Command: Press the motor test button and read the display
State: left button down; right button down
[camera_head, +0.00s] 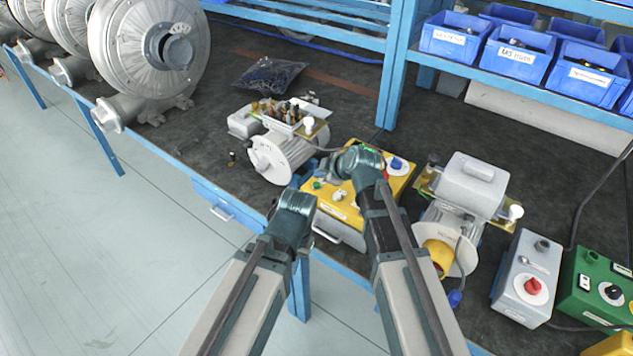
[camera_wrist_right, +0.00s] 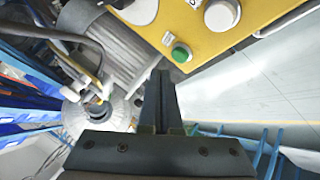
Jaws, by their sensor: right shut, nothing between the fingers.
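The yellow-topped test box (camera_head: 347,214) stands at the bench's front edge, between two motors. A small green patch behind my wrist may be the display; no reading is legible. My left gripper (camera_head: 279,208) is left of the box, fingers unclear.
A grey motor (camera_head: 277,155) stands close left of the box, another motor (camera_head: 463,205) close right. A grey box (camera_head: 525,275) and a green box (camera_head: 598,285) lie farther right. Large blower housings (camera_head: 150,50) fill the back left. Blue bins (camera_head: 520,52) sit on the shelf.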

notch_tip(320, 180, up, 4)
jog(key=p, duration=0.3)
dwell(0.7)
jog(key=s+d+f+m+g+h, duration=0.1)
jog(key=s+m, duration=0.3)
jog(key=s, duration=0.4)
jog(key=s+d+f+m+g+h, duration=0.2)
jog(key=s+f+m+g+h, duration=0.1)
jog(key=s, duration=0.6)
jog(key=s+d+f+m+g+h, duration=0.2)
jog(key=s+m, duration=0.3)
jog(key=s, duration=0.4)
jog(key=shift+f+g+h, duration=0.3)
jog(key=shift+g+h, duration=0.1)
jog(key=shift+g, duration=0.5)
dwell(1.5)
